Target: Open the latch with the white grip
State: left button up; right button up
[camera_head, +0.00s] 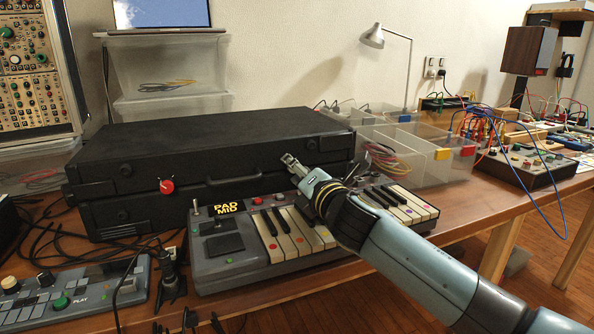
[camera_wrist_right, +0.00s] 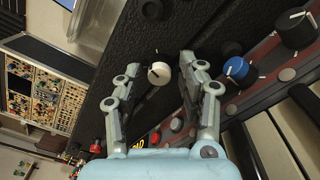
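A black case (camera_head: 215,146) lies on the bench, its lid down. A round white grip (camera_wrist_right: 158,74) with a dark pointer mark is on the case's front in the right wrist view. In the head view I cannot make it out; my right gripper covers that area. My right gripper (camera_wrist_right: 160,60) is open, with one finger on each side of the white grip and a small gap showing at both sides. In the head view the gripper (camera_head: 293,164) is at the right part of the case front. A red grip (camera_head: 166,187) sits further left. My left gripper is not in view.
A keyboard (camera_head: 262,252) stands close in front of the case, under my right arm. Blue (camera_wrist_right: 236,68) and black (camera_wrist_right: 295,28) knobs are close beside the right finger. A case handle (camera_head: 233,181) lies left of the gripper. Clear bins (camera_head: 431,168) stand at right.

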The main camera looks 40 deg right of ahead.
grip_shut()
jog(key=shift+r+n+p, duration=0.15)
jog(key=shift+n+p, duration=0.95)
jog(key=shift+n, duration=0.1)
jog(key=n+p, duration=0.1)
jog(key=n, duration=0.1)
jog(key=shift+n+p, duration=0.3)
jog(key=shift+p, duration=0.1)
jog(key=n+p, duration=0.2)
jog(key=n, duration=0.1)
jog(key=shift+g, duration=0.3)
jog(key=shift+n+p, duration=0.6)
jog(key=shift+n, duration=1.1)
